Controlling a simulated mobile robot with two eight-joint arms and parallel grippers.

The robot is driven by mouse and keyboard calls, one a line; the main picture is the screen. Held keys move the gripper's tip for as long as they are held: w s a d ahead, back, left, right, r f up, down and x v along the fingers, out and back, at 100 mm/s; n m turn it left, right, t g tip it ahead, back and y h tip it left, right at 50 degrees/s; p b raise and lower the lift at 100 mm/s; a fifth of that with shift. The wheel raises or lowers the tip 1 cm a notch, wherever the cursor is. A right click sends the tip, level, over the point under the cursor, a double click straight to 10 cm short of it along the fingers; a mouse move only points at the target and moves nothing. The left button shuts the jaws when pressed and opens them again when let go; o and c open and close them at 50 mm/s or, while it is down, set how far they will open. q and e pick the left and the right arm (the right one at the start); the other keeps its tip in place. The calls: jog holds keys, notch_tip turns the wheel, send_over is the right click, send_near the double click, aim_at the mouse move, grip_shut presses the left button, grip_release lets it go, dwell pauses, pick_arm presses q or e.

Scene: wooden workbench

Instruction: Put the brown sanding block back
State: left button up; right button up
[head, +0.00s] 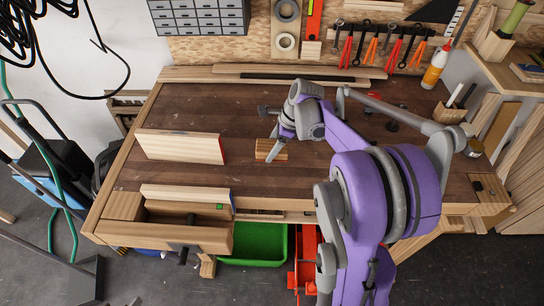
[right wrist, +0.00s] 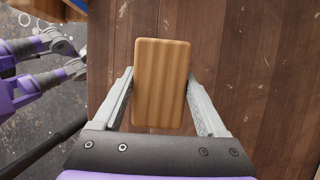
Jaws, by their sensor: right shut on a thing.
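The brown sanding block (head: 268,154) is a striped wooden block near the middle of the workbench (head: 300,185). My right gripper (head: 270,144) reaches it from above and hides part of it. In the right wrist view the block (right wrist: 161,80) lies lengthwise between the two grey fingers of the right gripper (right wrist: 161,100), which is shut on its sides. I cannot tell whether the block touches the bench top. My left gripper does not show in the head view.
A pale board (head: 180,147) with a red end stands left of the block. Another board (head: 185,195) is by the front vise. A green bin (head: 255,246) is below the front edge. Tools hang on the back wall, and a bottle (head: 434,68) stands at back right.

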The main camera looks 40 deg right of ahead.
aim_at(272, 163)
jog(key=shift+f, duration=2.6)
jog(key=o, duration=1.2)
jog(key=shift+f, duration=0.1)
jog(key=shift+o, duration=0.2)
jog(key=shift+w+r, duration=0.1)
jog(key=shift+r, duration=0.15)
jog(key=v, duration=1.1)
jog(key=shift+r, duration=0.35)
jog(key=s+a+f+n+t+h, duration=0.1)
jog(key=s+a+f+n, duration=0.1)
jog(key=s+a+n, duration=0.5)
jog(key=s+a+f+n+t+h, duration=0.1)
jog(key=s+a+n, duration=0.6)
jog(key=a+n, duration=0.7)
notch_tip(272, 163, down, 2)
jog(key=n+h, duration=0.1)
jog(key=n, duration=0.4)
jog(key=shift+f+t+h, duration=0.2)
jog(key=shift+t+h, duration=0.1)
